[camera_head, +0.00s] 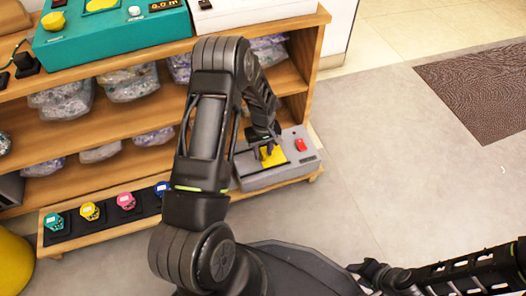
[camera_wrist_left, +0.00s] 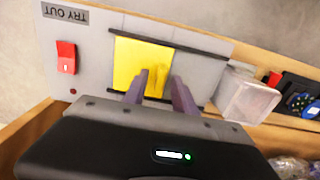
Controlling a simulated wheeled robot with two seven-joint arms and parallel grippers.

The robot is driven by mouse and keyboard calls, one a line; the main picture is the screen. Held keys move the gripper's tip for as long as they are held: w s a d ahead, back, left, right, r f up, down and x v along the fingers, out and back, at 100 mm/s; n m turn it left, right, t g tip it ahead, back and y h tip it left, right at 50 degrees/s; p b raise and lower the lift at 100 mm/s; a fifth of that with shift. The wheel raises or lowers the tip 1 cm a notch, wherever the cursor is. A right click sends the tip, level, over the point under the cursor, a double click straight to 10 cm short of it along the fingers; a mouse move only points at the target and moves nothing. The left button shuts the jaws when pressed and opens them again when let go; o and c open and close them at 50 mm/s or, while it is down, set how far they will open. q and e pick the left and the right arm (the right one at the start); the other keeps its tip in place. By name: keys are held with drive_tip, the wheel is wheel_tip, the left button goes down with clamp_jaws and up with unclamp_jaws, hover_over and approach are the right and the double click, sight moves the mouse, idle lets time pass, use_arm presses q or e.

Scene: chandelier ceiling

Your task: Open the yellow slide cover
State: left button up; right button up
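The yellow slide cover (camera_head: 273,156) is on the sloped top of a grey box (camera_head: 255,178) on the lowest shelf. In the left wrist view the cover (camera_wrist_left: 128,60) is a flat yellow panel between two dark rails. My left gripper (camera_head: 264,149) is over the cover, pointing at it. Its two purple-grey fingers (camera_wrist_left: 160,78) are apart, in front of the panel's lower right part. I cannot tell whether they touch it. What lies under the cover is hidden. My right gripper (camera_head: 366,274) is low at the right, away from the box; its opening is unclear.
A red switch (camera_head: 301,145) is on the box beside the cover. Several coloured watches (camera_head: 90,211) lie on a dark strip left of the box. Clear bags (camera_head: 130,85) fill the upper shelves (camera_head: 305,62). The floor right of the shelf is free.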

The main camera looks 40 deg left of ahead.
use_arm(q)
drive_tip(key=shift+c, duration=0.2)
clamp_jaws()
idle(1.1)
